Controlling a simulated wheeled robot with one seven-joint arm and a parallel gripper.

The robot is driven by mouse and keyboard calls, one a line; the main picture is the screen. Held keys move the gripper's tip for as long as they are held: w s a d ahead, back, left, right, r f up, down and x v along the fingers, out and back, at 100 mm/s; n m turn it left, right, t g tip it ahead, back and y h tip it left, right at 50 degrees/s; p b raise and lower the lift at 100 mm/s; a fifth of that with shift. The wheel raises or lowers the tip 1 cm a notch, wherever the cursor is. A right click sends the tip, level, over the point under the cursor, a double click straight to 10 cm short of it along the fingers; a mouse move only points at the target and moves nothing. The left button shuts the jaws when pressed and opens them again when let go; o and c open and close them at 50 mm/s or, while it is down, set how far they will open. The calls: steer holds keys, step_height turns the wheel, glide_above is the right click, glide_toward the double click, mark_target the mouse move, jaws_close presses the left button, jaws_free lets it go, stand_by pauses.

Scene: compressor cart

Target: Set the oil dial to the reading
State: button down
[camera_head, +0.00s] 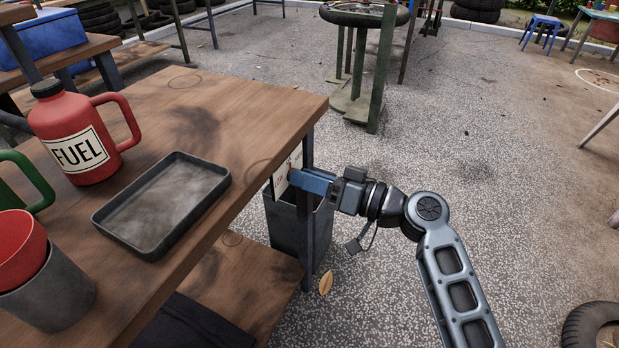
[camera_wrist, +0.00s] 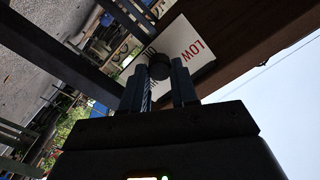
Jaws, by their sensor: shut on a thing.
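The oil dial is a dark round knob (camera_wrist: 159,67) in front of a white card (camera_wrist: 188,48) in the wrist view. The card shows "LOW" in red and dark lettering partly hidden by the knob and fingers. My gripper (camera_wrist: 160,82) has its two blue fingers on either side of the knob, shut on it. In the head view my gripper (camera_head: 300,180) reaches in from the right to the card (camera_head: 283,177) at the bench's right end. There its fingers hide the knob, and I cannot read where the dial points.
The wooden bench (camera_head: 258,105) carries a red fuel jug (camera_head: 72,135), an empty dark tray (camera_head: 165,200) and a grey cup (camera_head: 50,300) holding a red one. A grey bin (camera_head: 283,232) stands on the ground below my gripper, by the bench leg. The paving to the right is mostly open.

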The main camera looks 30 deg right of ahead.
steer(key=c, duration=0.9)
jaws_free()
steer(key=shift+o, duration=0.2)
steer(key=v, duration=0.8)
steer(key=shift+w, duration=0.1)
